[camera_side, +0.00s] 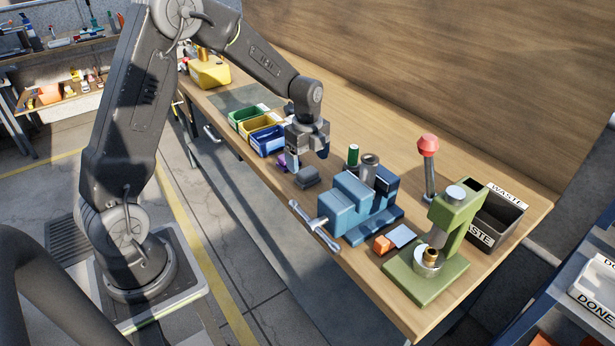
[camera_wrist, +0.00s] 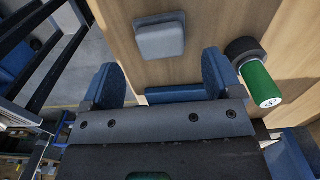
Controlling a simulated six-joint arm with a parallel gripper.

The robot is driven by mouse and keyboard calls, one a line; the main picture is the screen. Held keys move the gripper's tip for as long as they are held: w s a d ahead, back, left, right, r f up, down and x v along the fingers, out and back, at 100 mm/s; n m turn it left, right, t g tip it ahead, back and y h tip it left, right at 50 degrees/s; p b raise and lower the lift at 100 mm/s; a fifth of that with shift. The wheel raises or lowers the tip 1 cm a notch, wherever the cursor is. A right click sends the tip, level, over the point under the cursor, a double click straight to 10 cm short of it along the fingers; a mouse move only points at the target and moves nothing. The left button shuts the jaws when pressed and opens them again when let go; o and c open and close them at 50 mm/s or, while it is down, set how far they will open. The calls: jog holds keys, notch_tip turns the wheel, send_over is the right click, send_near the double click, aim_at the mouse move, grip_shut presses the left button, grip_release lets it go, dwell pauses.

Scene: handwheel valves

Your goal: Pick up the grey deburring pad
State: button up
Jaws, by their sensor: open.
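The grey deburring pad (camera_side: 307,178) lies on the wooden bench near its front edge, left of the blue vise. In the wrist view the pad (camera_wrist: 160,38) is a rounded grey block beyond the fingertips, roughly centred between them. My gripper (camera_side: 309,158) is above the bench, close over the pad in the side view. In the wrist view the blue-tipped fingers of my gripper (camera_wrist: 163,78) are spread apart with no pad between them. The pad appears uncovered.
The blue vise (camera_side: 350,203) stands right of the pad. A green cylinder (camera_wrist: 258,82) with a dark end is near the right finger. Green, yellow and blue bins (camera_side: 267,141) stand behind left. A green press (camera_side: 440,240) and waste bin (camera_side: 497,219) are farther right.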

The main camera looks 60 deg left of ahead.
aim_at(307, 171)
notch_tip(307, 171, down, 5)
jog(key=shift+a+r, duration=0.1)
jog(key=shift+r, duration=0.1)
jog(key=c, duration=1)
jog(key=shift+w+r, duration=0.1)
jog(key=shift+r, duration=0.5)
notch_tip(307, 171, up, 3)
jog(key=shift+f, duration=0.1)
jog(key=s+a+r, duration=0.2)
jog(key=a, duration=0.1)
jog(key=s+a+r, duration=0.2)
jog(key=s, duration=0.1)
jog(key=s+a+r, duration=0.3)
jog(key=shift+a, duration=0.35)
